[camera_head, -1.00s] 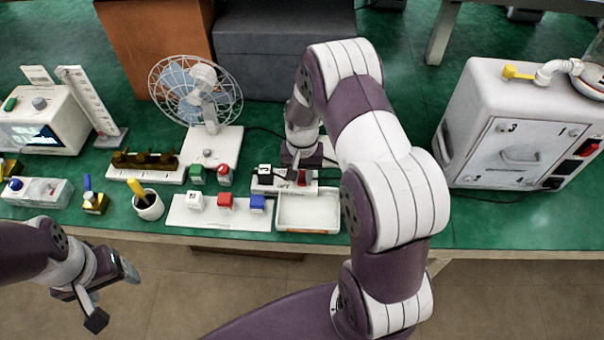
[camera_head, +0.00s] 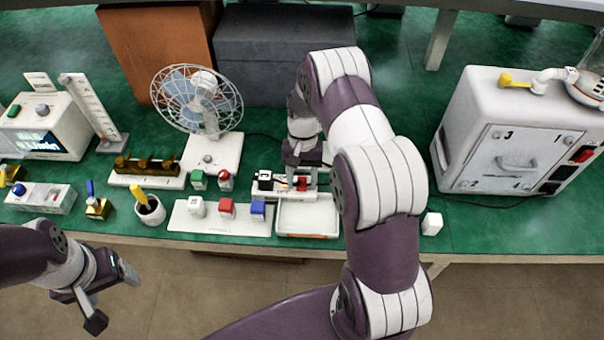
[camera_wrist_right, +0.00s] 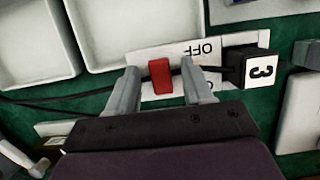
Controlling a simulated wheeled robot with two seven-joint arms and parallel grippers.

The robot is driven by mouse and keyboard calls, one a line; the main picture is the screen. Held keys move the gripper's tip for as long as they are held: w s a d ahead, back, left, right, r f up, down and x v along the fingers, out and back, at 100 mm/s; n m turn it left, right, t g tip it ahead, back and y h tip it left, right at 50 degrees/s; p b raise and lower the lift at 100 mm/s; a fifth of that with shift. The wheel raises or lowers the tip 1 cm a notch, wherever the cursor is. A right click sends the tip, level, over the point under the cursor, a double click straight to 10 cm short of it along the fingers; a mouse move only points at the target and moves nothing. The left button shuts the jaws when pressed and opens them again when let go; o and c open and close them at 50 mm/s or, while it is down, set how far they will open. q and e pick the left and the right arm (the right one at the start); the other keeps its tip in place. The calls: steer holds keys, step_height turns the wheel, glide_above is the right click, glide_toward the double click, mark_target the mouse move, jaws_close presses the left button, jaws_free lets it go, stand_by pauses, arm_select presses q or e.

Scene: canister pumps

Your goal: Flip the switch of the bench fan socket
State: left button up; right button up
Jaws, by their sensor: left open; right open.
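The white socket strip (camera_head: 285,193) lies on the green bench in front of the fan (camera_head: 200,105). It carries a red rocker switch (camera_head: 302,183) and a black plug with a white face (camera_head: 265,180). My left gripper (camera_head: 117,297) is open and empty in front of the bench edge.
A white tray (camera_head: 307,236) lies just in front of the strip. A plate with white, red and blue blocks (camera_head: 220,231) is to its left. A white cube (camera_head: 432,223) stands right of my arm. A white cabinet (camera_head: 515,130) is at the right.

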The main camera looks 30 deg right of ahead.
steer(key=shift+w+r, duration=0.1)
steer(key=shift+r, duration=0.2)
steer(key=p+v, duration=0.3)
steer(key=v, duration=0.3)
steer(key=shift+r, duration=0.25)
step_height(320, 180, up, 5)
steer(key=p, duration=0.5)
glide_above(302, 178)
steer(key=w, duration=0.1)
steer(key=shift+w+d+r+p, duration=0.2)
steer(key=shift+w+d+p, duration=0.15)
steer(key=shift+d+p, duration=0.2)
